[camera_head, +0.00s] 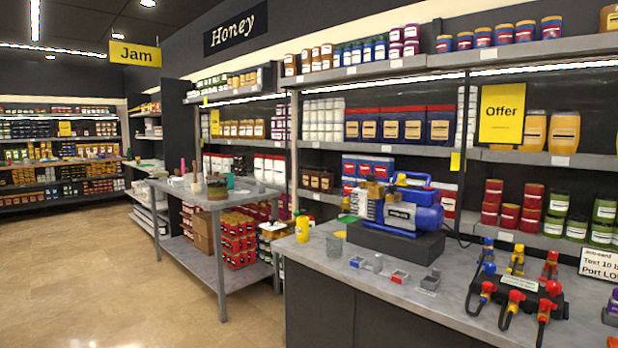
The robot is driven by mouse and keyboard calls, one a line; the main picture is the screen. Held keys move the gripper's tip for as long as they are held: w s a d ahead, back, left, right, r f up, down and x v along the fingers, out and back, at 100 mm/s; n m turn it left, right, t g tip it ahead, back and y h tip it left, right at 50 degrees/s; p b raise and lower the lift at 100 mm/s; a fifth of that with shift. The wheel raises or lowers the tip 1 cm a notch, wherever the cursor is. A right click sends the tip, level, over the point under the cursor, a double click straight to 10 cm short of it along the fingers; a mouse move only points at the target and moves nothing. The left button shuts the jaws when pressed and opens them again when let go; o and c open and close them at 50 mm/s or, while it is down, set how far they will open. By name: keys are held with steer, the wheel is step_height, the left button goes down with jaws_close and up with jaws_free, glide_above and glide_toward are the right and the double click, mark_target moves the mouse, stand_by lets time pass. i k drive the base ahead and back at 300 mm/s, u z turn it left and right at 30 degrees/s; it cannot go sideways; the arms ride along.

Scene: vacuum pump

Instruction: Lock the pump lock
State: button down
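The vacuum pump (408,210) is blue and silver with a carrying handle on top. It sits on a dark block (395,241) on the grey counter. A black manifold (516,294) with blue, yellow and red fittings and hoses stands at the counter's right front. I cannot tell which part is the pump lock; it is too small or not distinct here. A white sign (600,262) with partly cut-off text stands behind the manifold at the right edge. My gripper is not in this view.
Small grey, blue and red holders (399,276) lie on the counter in front of the pump. A yellow bottle (302,228) and a clear cup (335,245) stand to its left. Jar-filled shelves (376,147) rise behind. Open tiled floor (165,300) lies at left.

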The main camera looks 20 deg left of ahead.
mark_target(400, 176)
steer(key=u, duration=0.1)
steer(key=k, duration=0.2)
steer(key=u, duration=0.8)
steer(key=i, duration=0.95)
steer(key=u, duration=0.4)
steer(key=i, duration=0.95)
steer(key=z, duration=0.5)
steer(key=i, duration=0.75)
steer(key=z, duration=0.45)
